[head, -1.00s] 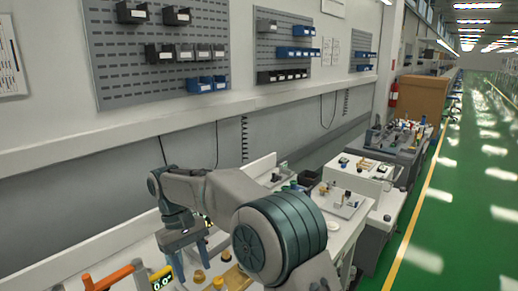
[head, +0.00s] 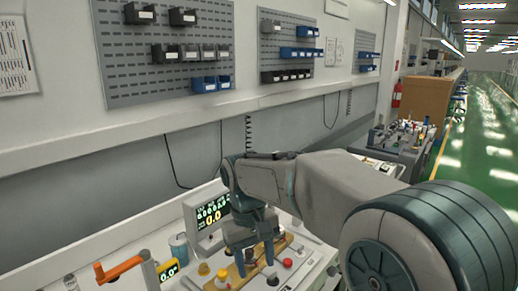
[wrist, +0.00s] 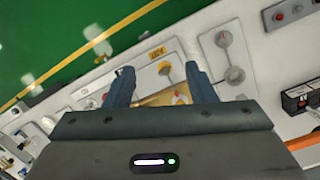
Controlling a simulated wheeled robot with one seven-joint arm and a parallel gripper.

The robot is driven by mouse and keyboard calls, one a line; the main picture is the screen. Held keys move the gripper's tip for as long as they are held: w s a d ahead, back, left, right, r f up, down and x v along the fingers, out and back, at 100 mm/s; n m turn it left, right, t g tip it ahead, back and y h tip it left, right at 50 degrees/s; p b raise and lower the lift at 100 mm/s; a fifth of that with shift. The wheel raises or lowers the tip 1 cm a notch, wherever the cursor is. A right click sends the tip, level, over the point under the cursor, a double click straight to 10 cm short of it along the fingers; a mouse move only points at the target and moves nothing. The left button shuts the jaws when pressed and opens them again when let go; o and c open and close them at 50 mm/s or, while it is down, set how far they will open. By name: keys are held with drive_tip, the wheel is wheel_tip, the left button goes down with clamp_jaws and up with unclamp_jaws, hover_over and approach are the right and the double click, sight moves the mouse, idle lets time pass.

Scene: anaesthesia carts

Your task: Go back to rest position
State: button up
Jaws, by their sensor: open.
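My gripper (head: 255,258) is open, its two fingers pointing down above the cart top in the head view. In the wrist view my gripper (wrist: 158,72) shows both fingers apart with nothing held between them. Below and between the fingers is a tan board (wrist: 160,99), partly hidden by the gripper. The same board (head: 236,272) shows in the head view behind and beside the fingers. My arm reaches from the lower right across the cart.
A monitor with green and yellow digits (head: 211,213) stands close to the left of my gripper. An orange handle (head: 120,269) and a yellow-framed display (head: 168,268) are at lower left. Pegboards with bins (head: 165,50) hang on the wall. The green floor (head: 490,150) at right is clear.

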drive_tip(key=s+d+f+m+t, duration=0.2)
drive_tip(key=s+d, duration=0.5)
drive_tip(key=d, duration=0.1)
drive_tip(key=s+d+f+m+t+y, duration=0.1)
drive_tip(key=s+d+m+t, duration=0.1)
drive_tip(key=s+d, duration=0.5)
drive_tip(key=shift+s+d+f+m, duration=0.4)
drive_tip(key=shift+s+m, duration=0.05)
drive_tip(key=shift+m, duration=0.15)
idle(2.2)
